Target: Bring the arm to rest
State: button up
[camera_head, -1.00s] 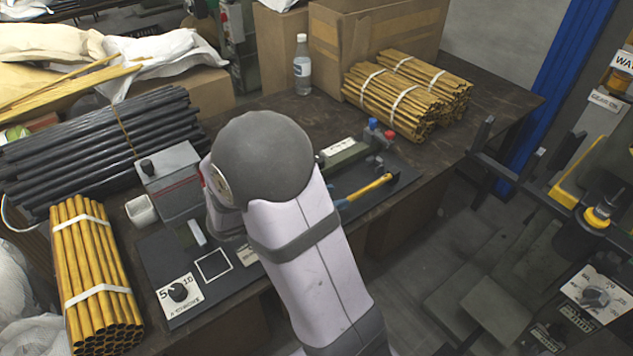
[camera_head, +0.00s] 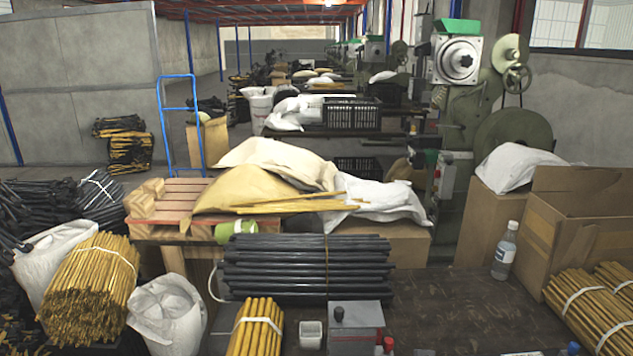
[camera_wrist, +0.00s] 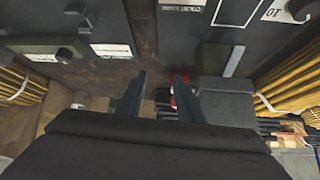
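My gripper (camera_wrist: 160,76) shows in the wrist view with its two dark fingers apart. Nothing is held between them. The dark wooden bench (camera_wrist: 115,75) lies beyond the fingertips, apart from them. In the head view my arm and gripper are out of frame. The same bench (camera_head: 450,305) shows there at the bottom right. A grey box (camera_head: 356,325) stands on it beside a small white cup (camera_head: 311,334). A grey box (camera_wrist: 228,98) also shows just right of the fingers in the wrist view, with a small red part near the right finger.
A black rod bundle (camera_head: 305,265) lies behind the grey box. A bottle (camera_head: 505,250) stands by an open cardboard box (camera_head: 575,215). Dark panels (camera_wrist: 85,30) and yellow rods (camera_wrist: 290,80) edge the wrist view.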

jog(key=s+a+f+g+b, duration=0.1)
jog(key=s+f, duration=0.2)
jog(key=s+a+f+n+g+y+b, duration=0.1)
jog(key=s+a+f+g, duration=0.1)
jog(key=s, duration=0.2)
jog(key=s+a+f+g+b, duration=0.1)
jog(key=s+f+b, duration=0.1)
jog(key=s+f, duration=0.1)
jog(key=shift+s+a+f+n+g+y, duration=0.15)
jog(key=shift+a+f+n+g+y, duration=0.15)
jog(key=shift+a+f+n+g, duration=0.1)
jog(key=s+f+g+b, duration=0.3)
jog(key=s+f+b, duration=0.1)
jog(key=s, duration=0.3)
notch_tip(320, 180, up, 39)
jog(key=p, duration=3.9)
notch_tip(320, 180, down, 6)
jog(key=b, duration=0.5)
jog(key=shift+s+r, duration=0.1)
jog(key=shift+r, duration=0.1)
